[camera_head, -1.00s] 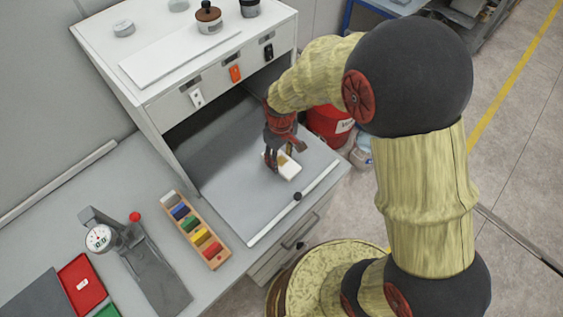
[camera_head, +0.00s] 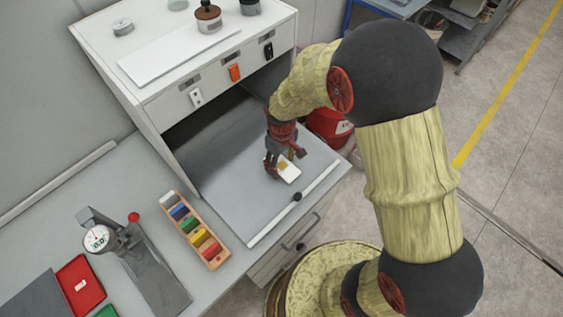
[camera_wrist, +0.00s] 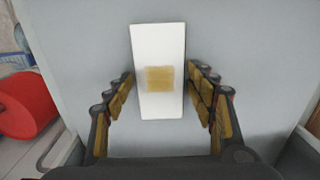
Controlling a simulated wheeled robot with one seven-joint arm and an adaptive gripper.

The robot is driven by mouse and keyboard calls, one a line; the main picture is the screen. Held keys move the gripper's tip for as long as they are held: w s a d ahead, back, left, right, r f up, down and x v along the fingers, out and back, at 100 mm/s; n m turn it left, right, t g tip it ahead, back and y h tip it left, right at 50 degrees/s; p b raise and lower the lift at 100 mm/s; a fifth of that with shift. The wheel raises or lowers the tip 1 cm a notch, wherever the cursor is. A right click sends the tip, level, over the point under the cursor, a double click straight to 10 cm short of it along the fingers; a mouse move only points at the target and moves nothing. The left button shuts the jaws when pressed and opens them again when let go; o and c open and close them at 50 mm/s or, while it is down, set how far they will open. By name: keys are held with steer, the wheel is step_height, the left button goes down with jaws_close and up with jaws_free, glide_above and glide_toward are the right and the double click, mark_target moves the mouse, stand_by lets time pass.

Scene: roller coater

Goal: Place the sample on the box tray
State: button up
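The sample (camera_head: 290,173) is a white rectangular panel with a tan patch, lying on the grey bed of the roller coater (camera_head: 235,190). In the wrist view the sample (camera_wrist: 159,45) lies lengthwise between the fingers. My gripper (camera_head: 284,164) is over it, pointing down. In the wrist view my gripper (camera_wrist: 160,83) is open, with one finger on each side of the sample and a narrow gap on both sides. A red tray (camera_head: 72,284) and part of a green tray (camera_head: 107,312) lie at the lower left; I cannot tell which is the box tray.
A wooden rack of coloured blocks (camera_head: 215,259) and a dial gauge stand (camera_head: 150,270) are on the bench left of the bed. The coater's white housing (camera_head: 160,95) rises behind the bed. A red bucket (camera_head: 325,124) stands on the floor beyond it.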

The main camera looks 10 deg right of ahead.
steer(key=shift+o, duration=0.5)
steer(key=shift+r, duration=0.15)
steer(key=shift+r, duration=0.35)
step_height(320, 180, up, 12)
steer(key=p, duration=0.2)
step_height(320, 180, up, 12)
steer(key=m+t, duration=0.2)
steer(key=m, duration=0.1)
glide_above(282, 165)
steer(key=s+d, duration=0.5)
steer(key=s, duration=0.1)
steer(key=s+d+r+m+t, duration=0.3)
steer(key=s+r, duration=0.5)
steer(key=s, duration=0.3)
steer(key=shift+s+d+m+t, duration=0.3)
steer(key=shift+d+m, duration=0.1)
steer(key=shift+d, duration=0.3)
steer(key=shift+b, duration=0.3)
step_height(282, 165, down, 7)
steer(key=b, duration=0.6)
steer(key=shift+r+b, duration=0.15)
steer(key=shift+b, duration=0.2)
